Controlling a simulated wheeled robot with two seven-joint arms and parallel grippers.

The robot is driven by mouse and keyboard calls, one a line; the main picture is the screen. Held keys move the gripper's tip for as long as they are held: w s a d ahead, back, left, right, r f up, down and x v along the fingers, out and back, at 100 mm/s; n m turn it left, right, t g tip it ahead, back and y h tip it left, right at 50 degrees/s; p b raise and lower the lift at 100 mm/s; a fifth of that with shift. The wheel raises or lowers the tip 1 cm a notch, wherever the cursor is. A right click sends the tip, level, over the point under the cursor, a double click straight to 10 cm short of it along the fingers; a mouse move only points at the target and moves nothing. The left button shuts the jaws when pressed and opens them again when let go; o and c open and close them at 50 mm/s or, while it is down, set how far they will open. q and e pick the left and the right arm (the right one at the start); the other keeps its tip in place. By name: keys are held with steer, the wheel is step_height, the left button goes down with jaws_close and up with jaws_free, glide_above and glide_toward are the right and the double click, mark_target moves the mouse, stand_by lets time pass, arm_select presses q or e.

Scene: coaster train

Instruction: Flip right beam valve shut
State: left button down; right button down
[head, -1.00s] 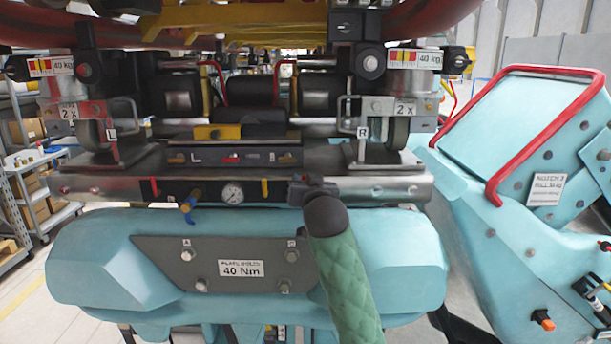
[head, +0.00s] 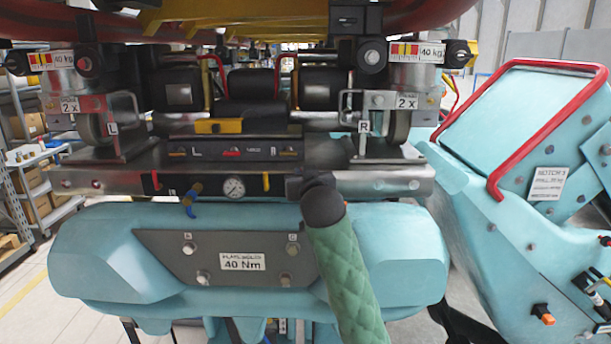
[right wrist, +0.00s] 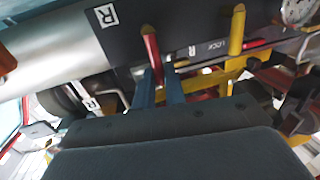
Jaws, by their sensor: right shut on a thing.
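The right beam valve's handle appears as a red lever (right wrist: 152,48) in the right wrist view, standing on the dark beam face near an R label. My right gripper's (right wrist: 160,92) blue fingers are shut on this lever, with its red tip showing past them. In the head view my right gripper (head: 308,184) is at the front face of the grey beam (head: 380,183), right of the gauge. It hides the lever there, and the valve body is also hidden. My left gripper is not in view.
A round gauge (head: 234,188), a yellow lever (head: 266,181) and a blue-handled brass tap (head: 190,198) sit left of my gripper. A teal housing (head: 110,250) lies below the beam. A red-railed teal unit (head: 520,140) stands at the right.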

steer(key=c, duration=1.5)
jaws_free()
